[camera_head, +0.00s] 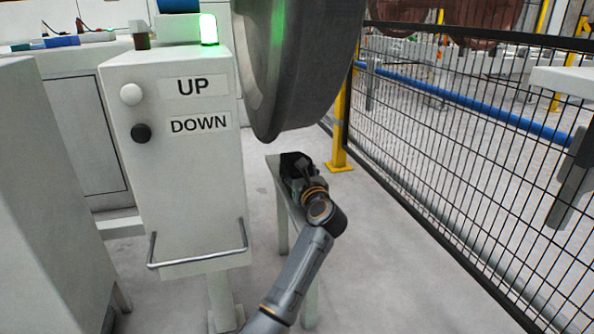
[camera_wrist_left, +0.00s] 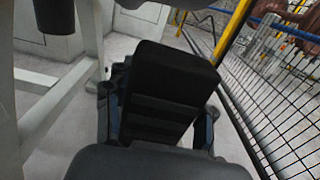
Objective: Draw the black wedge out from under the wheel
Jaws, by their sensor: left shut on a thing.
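The large grey wheel (camera_head: 312,65) hangs at the top middle of the head view, and its lower rim ends above the floor. The black wedge (camera_head: 293,160) shows just below and right of that rim, over the far end of a narrow pale beam (camera_head: 283,205). My left gripper (camera_head: 296,180) is shut on the wedge, and the gripper hides part of it. In the left wrist view the black wedge (camera_wrist_left: 172,85) fills the middle, with the dark fingers of my left gripper (camera_wrist_left: 160,122) on both sides. My right gripper is not in view.
A pale control box (camera_head: 180,190) with UP and DOWN buttons, a lit green lamp (camera_head: 208,29) and a metal bar handle stands left of my arm. A black mesh fence (camera_head: 470,150) runs along the right, by a yellow post (camera_head: 343,125). Floor between arm and fence is clear.

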